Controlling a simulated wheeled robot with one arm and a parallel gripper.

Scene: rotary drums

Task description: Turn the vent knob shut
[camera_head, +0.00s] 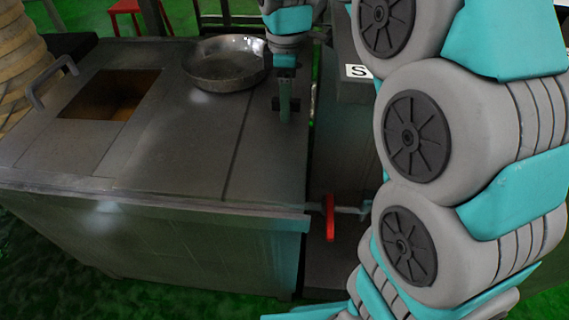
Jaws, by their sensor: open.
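A red handle (330,217) sits upright on a short pale pipe just off the right front corner of the grey metal counter. It is the only knob-like part I can make out, and I cannot tell for sure that it is the vent knob or how far it is turned. My gripper (285,108) is above the right part of the counter, beside the pan, pointing down. It is open with nothing visible in it, and it is apart from the red handle, farther back. Its fingers are small and seen nearly edge-on.
The counter (180,150) carries a round metal pan (226,64) at the back and a square opening (108,95) with a raised handle (52,78) at left. A dark box (353,80) marked S stands right of my gripper. My arm covers the right side.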

